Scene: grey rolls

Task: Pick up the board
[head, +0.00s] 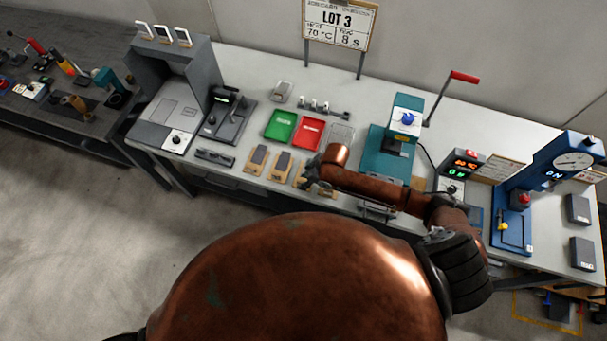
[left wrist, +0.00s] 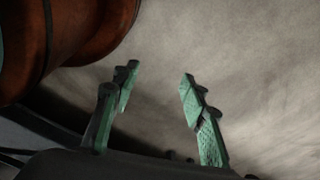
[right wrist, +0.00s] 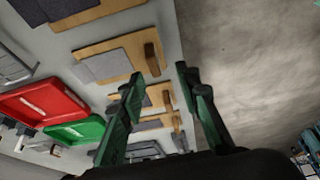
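Several wooden boards with grey pads lie in a row along the near edge of the bench; in the head view, one on the left (head: 257,158) and its neighbour (head: 280,165) show clearly. In the right wrist view, a board (right wrist: 122,42) with an upright wooden block (right wrist: 152,58) at its end lies just beyond my right fingertips. My right gripper (right wrist: 160,76) is open and empty, over the bench edge; my arm partly hides the boards there in the head view. My left gripper (left wrist: 158,74) is open and empty above the floor, outside the head view.
A green tray (head: 280,126) and a red tray (head: 308,133) stand behind the boards. A teal press (head: 386,150) with a red-handled lever and a blue gauge press (head: 545,180) stand further right. A grey machine (head: 172,105) stands left. Floor in front is clear.

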